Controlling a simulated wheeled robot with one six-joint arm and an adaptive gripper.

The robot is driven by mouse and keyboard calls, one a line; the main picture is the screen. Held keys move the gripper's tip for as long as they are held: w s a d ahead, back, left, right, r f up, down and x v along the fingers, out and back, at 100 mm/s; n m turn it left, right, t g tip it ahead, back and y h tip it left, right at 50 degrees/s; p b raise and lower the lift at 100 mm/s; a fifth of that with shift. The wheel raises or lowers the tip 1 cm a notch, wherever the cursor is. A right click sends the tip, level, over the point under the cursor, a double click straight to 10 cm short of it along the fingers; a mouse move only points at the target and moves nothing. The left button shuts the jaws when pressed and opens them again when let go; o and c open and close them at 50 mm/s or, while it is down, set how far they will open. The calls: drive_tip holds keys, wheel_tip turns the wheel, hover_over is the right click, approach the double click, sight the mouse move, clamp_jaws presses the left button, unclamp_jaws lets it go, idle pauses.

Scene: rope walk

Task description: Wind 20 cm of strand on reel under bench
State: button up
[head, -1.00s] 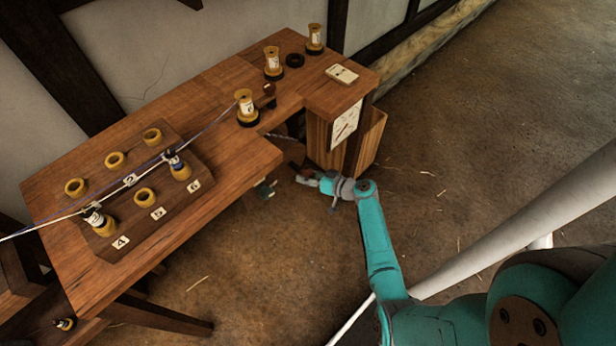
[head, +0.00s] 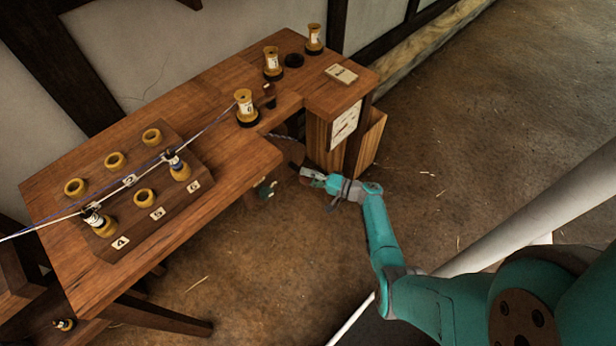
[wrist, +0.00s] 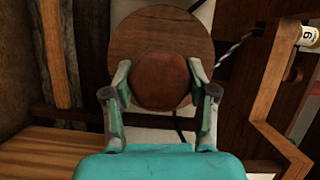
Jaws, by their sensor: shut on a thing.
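The reel under the bench shows in the wrist view as a round wooden disc (wrist: 160,38) with a reddish-brown round knob (wrist: 162,84) in front. My gripper (wrist: 161,72) is shut on the knob, one finger on each side of it. A twisted strand (wrist: 238,45) runs from near the disc's right edge towards a bobbin (wrist: 309,35) at the upper right. In the head view my gripper (head: 308,176) is under the bench's front edge, and the reel (head: 287,150) is partly hidden by the bench (head: 225,165). How much strand is wound cannot be seen.
A white dial (head: 345,122) is on the bench's right end panel. Several bobbins and a card (head: 341,74) stand or lie on top. A numbered board (head: 160,225) with yellow rings is at the left. The floor (head: 450,180) to the right is open.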

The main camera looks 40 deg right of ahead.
drive_tip(key=m+t, duration=0.1)
drive_tip(key=m, duration=0.1)
drive_tip(key=m+t, duration=0.1)
drive_tip(key=m, duration=0.2)
drive_tip(key=shift+f+y, duration=0.1)
drive_tip(key=shift+y, duration=0.2)
drive_tip(key=shift+m+t+h, duration=0.2)
drive_tip(key=shift+m+t, duration=0.3)
drive_tip(key=shift+m, duration=0.95)
drive_tip(key=shift+m+t+h, duration=0.2)
drive_tip(key=shift+m+t, duration=0.3)
drive_tip(key=shift+m, duration=0.95)
drive_tip(key=o, duration=1.2)
drive_tip(key=v, duration=1.2)
drive_tip(key=shift+a+f, duration=0.1)
drive_tip(key=shift+f, duration=0.05)
